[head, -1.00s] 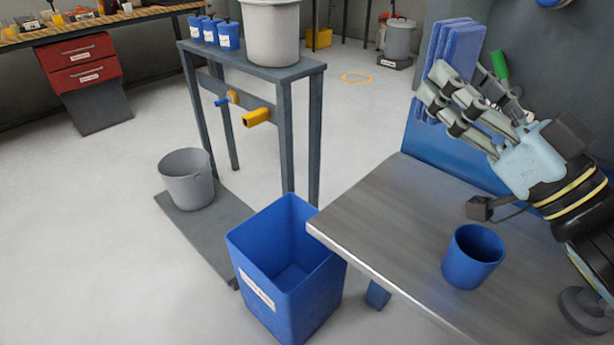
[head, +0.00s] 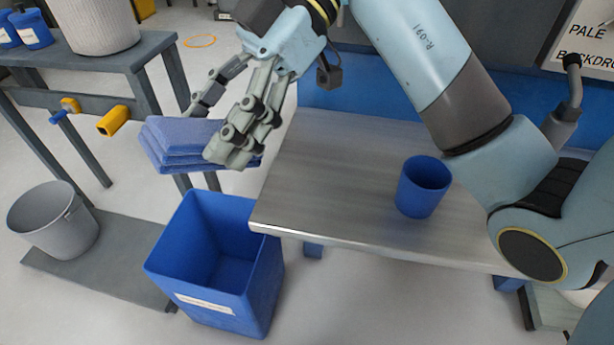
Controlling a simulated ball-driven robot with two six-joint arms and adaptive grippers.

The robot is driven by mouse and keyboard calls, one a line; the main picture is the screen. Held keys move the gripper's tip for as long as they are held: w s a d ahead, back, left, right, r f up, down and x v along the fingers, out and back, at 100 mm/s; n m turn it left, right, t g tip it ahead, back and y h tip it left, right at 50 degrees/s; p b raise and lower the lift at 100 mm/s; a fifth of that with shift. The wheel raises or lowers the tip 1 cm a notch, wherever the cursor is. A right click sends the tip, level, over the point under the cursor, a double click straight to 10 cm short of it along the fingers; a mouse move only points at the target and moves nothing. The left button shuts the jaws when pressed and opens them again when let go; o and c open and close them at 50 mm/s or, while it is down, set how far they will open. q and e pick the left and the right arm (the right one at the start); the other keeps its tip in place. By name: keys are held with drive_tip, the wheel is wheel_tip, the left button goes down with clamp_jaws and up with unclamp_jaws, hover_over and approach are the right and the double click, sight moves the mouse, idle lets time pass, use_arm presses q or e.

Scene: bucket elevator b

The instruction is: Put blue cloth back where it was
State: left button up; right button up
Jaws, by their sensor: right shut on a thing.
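The blue cloth (head: 178,143) is a folded, layered bundle held in the air in the head view. My right gripper (head: 222,125) is shut on its right part, and its fingers hide some of the cloth. The cloth is in front of the grey stand and appears above the far edge of the open blue bin (head: 216,262). My left gripper is not in view.
A metal-topped table (head: 330,190) with a blue cup (head: 423,187) stands to the right of the bin. A grey bucket (head: 56,222) sits on a low plate at the left. The grey stand (head: 150,50) carries a large pale container (head: 97,25) and yellow and blue taps.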

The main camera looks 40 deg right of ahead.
drive_tip(key=d+f+h, duration=0.3)
drive_tip(key=d+f, duration=0.2)
drive_tip(key=d, duration=0.1)
drive_tip(key=m+h, duration=0.1)
drive_tip(key=h, duration=0.2)
hover_over(304, 198)
drive_tip(key=d, duration=0.1)
drive_tip(key=f, duration=0.2)
drive_tip(key=shift+t, duration=0.4)
drive_tip(key=f+b, duration=0.2)
drive_tip(key=f, duration=0.1)
drive_tip(key=f+b, duration=0.1)
drive_tip(key=shift+s+d+f, duration=0.1)
drive_tip(key=shift+d+f, duration=0.1)
drive_tip(key=shift+d, duration=0.05)
wheel_tip(304, 198, down, 5)
drive_tip(key=shift+f+b, duration=0.1)
drive_tip(key=shift+b, duration=0.3)
drive_tip(key=o, duration=1)
drive_tip(key=shift+r, duration=0.2)
drive_tip(key=p+v, duration=0.1)
drive_tip(key=v, duration=0.6)
drive_tip(key=shift+d+r+p, duration=0.1)
drive_tip(key=shift+r+p, duration=0.1)
drive_tip(key=shift+p, duration=0.1)
